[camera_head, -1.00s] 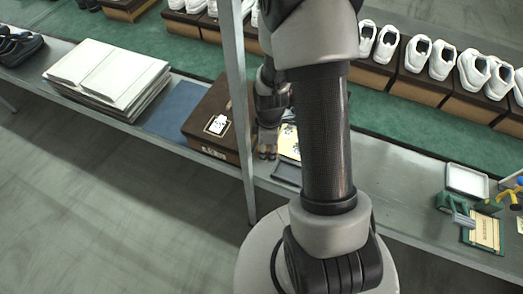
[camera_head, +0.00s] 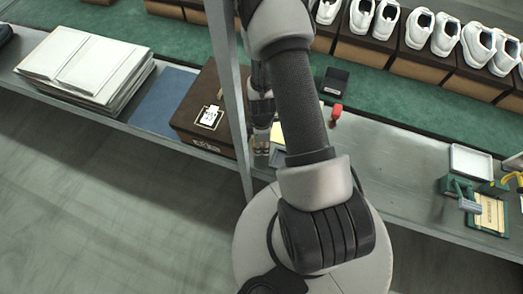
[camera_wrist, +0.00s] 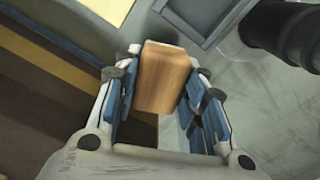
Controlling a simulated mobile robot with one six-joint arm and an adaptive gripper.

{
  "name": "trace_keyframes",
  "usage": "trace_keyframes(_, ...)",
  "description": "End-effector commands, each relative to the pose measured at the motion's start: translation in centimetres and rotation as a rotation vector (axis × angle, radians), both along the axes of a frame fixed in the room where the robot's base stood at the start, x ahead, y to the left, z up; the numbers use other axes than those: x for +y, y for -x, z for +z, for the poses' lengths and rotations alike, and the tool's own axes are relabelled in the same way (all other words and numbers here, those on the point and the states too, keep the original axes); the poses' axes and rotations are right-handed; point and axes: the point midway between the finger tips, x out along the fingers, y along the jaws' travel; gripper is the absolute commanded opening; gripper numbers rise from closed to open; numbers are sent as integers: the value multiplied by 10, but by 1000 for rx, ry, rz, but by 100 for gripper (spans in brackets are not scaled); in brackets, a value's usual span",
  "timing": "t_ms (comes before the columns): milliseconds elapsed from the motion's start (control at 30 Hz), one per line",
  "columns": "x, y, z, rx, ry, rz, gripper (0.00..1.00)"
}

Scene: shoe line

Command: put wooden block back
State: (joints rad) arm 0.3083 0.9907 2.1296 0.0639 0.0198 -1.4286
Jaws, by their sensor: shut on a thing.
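The wooden block (camera_wrist: 165,78) is light brown with visible grain. In the wrist view it sits between the two blue-padded fingers of my gripper (camera_wrist: 160,85), which is shut on it. In the head view my gripper (camera_head: 262,145) is small, beside the right side of the dark brown shoe box (camera_head: 208,115), above the bench. The block cannot be made out clearly there. My arm hides part of the bench around the gripper.
A grey upright post (camera_head: 228,90) stands close to the gripper. A stack of white sheets (camera_head: 85,75) and a blue mat (camera_head: 163,98) lie left of the box. A red-topped item (camera_head: 336,112), a white tray (camera_head: 470,162) and green tools (camera_head: 462,188) are on the right. Shoes on boxes line the back.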

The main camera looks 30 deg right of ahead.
Motion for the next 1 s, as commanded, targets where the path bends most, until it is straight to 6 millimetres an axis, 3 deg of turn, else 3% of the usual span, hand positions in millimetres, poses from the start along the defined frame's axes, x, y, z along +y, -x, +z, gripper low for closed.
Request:
trace_keyframes(233,0,0,-18,0,0,-2,16)
trace_keyframes(500,0,-1,-54,-1,0,-2,16)
trace_keyframes(933,0,-1,-57,-1,0,-1,16)
trace_keyframes(967,0,-1,-57,-1,0,-2,38)
trace_keyframes(1000,0,0,-56,-1,0,-2,41)
